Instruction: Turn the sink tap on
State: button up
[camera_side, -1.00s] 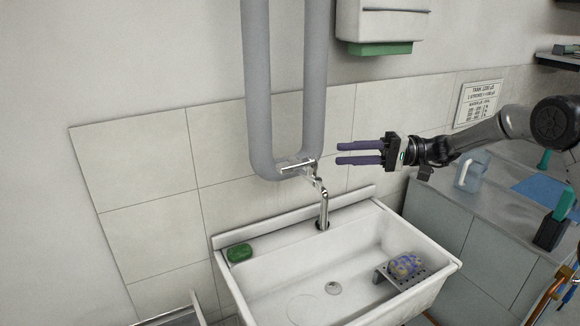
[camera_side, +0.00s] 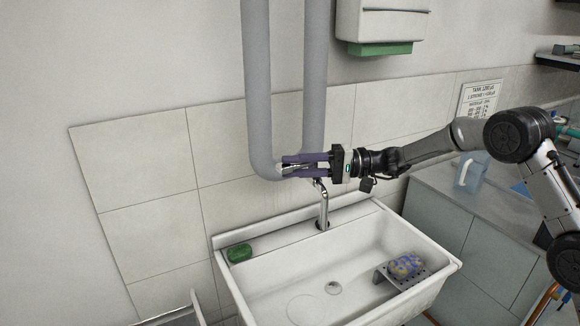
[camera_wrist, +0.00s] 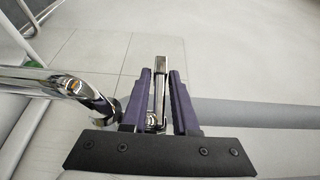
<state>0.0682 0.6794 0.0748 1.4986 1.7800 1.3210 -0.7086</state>
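The chrome sink tap (camera_side: 323,205) rises from the back rim of the white sink (camera_side: 262,277). Its lever handle (camera_wrist: 160,84) lies between my two purple fingers in the wrist view, with a narrow gap visible on each side toward the tips. My gripper (camera_side: 284,166) reaches in from the right at the top of the tap, fingers around the lever and apart. The fingers hide most of the lever in the side view. The tap's spout (camera_wrist: 45,82) extends left in the wrist view. I see no water in the basin.
A thick grey U-shaped pipe (camera_side: 257,95) runs down the wall just behind my fingertips. A green soap (camera_side: 239,252) lies on the sink's left rim. A sponge (camera_side: 405,266) sits on a small rack (camera_side: 402,281) in the basin. A dispenser (camera_side: 382,22) hangs above.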

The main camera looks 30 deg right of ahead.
jog(key=shift+w+a, duration=0.25)
jog(key=shift+a, duration=0.3)
grip_shut()
dwell(1.1)
